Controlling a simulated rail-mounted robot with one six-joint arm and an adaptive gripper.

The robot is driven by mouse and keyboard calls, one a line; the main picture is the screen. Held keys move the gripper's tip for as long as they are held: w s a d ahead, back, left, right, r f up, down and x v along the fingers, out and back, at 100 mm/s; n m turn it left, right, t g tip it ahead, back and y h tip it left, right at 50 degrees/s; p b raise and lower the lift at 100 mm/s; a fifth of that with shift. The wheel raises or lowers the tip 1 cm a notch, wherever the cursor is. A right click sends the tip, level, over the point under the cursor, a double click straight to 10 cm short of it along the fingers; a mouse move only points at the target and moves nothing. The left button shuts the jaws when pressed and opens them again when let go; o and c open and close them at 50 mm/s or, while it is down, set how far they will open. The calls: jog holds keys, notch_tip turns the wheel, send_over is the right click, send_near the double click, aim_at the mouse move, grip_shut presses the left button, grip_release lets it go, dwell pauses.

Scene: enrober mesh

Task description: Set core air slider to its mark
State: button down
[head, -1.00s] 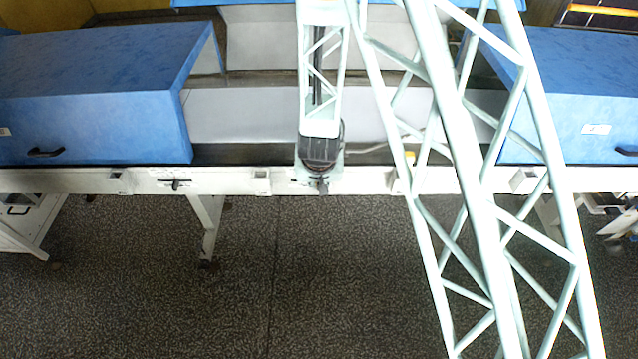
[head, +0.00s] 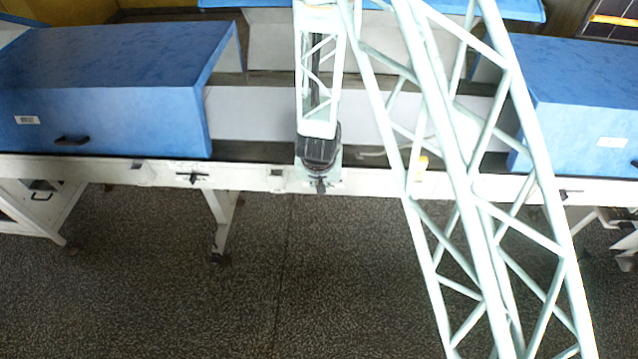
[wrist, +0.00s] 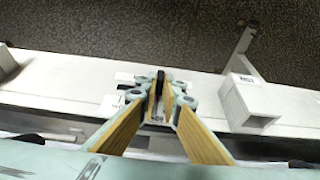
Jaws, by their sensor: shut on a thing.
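In the wrist view the two tan-padded fingers of my gripper (wrist: 160,98) close in on a small dark upright knob (wrist: 160,79) at the white rail, which I take to be the core air slider. The gripper is shut on this knob. A pale plate with small dark lettering shows between the fingers, too small to read. In the head view my gripper (head: 320,186) is at the front face of the white rail, and it hides most of the slider. I cannot make out the mark in either view.
The white rail (head: 150,170) runs across the view. Another dark handle (head: 193,178) is on it to the left. Blue hoods (head: 105,115) (head: 585,110) stand either side. The floor in front is clear.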

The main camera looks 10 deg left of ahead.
jog(key=c, duration=2.8)
grip_release()
jog(key=shift+r, duration=0.1)
jog(key=shift+v, duration=5.9)
jog(key=shift+w+r, duration=0.1)
jog(key=shift+r, duration=0.05)
